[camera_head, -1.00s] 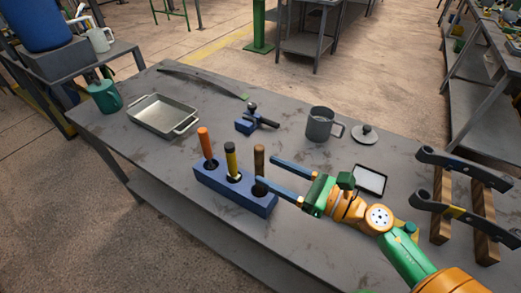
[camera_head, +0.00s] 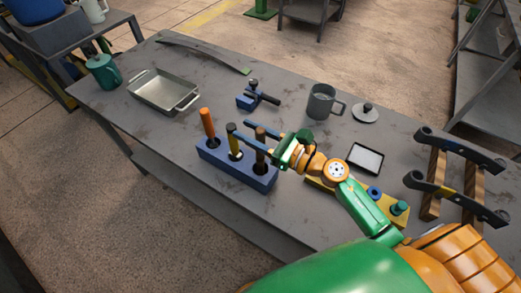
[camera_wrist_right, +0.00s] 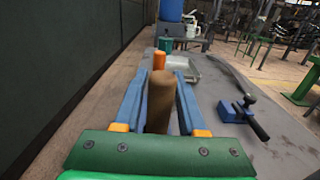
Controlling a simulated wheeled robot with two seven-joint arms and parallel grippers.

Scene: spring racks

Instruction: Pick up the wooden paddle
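The wooden paddle shows as an upright brown handle (camera_head: 260,145) in the right slot of a blue block rack (camera_head: 222,168); its lower end is hidden in the rack. My right gripper (camera_head: 250,134) is open, with its two blue fingers apart at the handle's height. In the right wrist view, the brown handle (camera_wrist_right: 162,102) stands between the fingers, one on each side. I cannot tell whether they touch it. My left gripper is not in view.
An orange handle (camera_head: 207,122) and a yellow-black handle (camera_head: 232,140) stand left in the same rack. A metal tray (camera_head: 155,92), a blue clamp-like tool (camera_head: 255,98), a grey mug (camera_head: 321,102) and a lid (camera_head: 366,112) lie beyond. Dark curved bars (camera_head: 455,150) rest on wooden blocks at right.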

